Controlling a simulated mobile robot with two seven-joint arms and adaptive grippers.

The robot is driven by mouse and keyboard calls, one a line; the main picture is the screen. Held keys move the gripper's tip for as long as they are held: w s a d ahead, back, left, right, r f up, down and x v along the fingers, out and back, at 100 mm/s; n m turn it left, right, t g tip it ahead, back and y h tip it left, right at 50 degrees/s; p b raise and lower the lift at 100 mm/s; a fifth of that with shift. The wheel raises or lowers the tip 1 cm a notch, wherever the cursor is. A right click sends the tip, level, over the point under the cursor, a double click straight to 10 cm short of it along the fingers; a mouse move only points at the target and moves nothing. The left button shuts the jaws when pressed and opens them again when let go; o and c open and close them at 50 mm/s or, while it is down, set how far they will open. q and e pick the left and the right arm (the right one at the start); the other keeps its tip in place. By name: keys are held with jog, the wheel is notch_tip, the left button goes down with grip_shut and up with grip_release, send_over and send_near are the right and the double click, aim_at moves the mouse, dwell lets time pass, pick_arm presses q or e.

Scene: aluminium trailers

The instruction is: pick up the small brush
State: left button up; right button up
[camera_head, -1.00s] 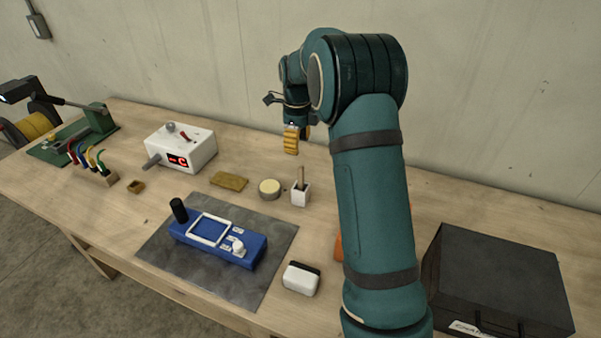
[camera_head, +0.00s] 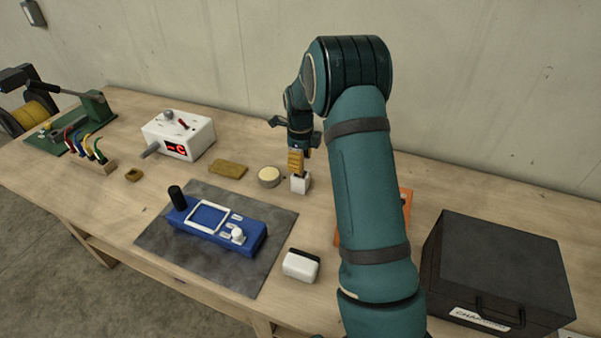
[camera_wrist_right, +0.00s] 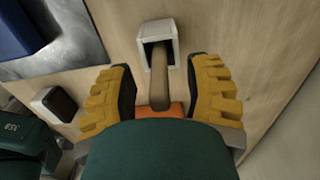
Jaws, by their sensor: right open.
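The small brush (camera_wrist_right: 159,80) stands in a small white square holder (camera_head: 300,185), its brown handle sticking up. The holder also shows at the top of the right wrist view (camera_wrist_right: 159,32). My right gripper (camera_head: 298,168) has yellow ribbed fingers and is right above the holder. In the right wrist view the gripper (camera_wrist_right: 163,75) is open, with one finger on each side of the handle and gaps visible on both sides. The brush's bristles are hidden in the holder, and its handle is mostly hidden by the fingers in the head view. My left gripper is out of view.
A round tin (camera_head: 269,178) and a tan pad (camera_head: 228,169) lie left of the holder. A blue device (camera_head: 218,228) rests on a grey mat (camera_head: 170,248). A white block (camera_head: 301,265) is in front. A black case (camera_head: 495,265) stands at right. An orange item (camera_head: 405,205) is partly behind my arm.

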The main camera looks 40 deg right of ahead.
jog(key=shift+f, duration=1.35)
jog(key=shift+s, duration=0.1)
grip_shut()
jog(key=shift+r, duration=0.15)
notch_tip(320, 180, up, 10)
jog(key=shift+f+p, duration=0.1)
jog(key=shift+p, duration=0.3)
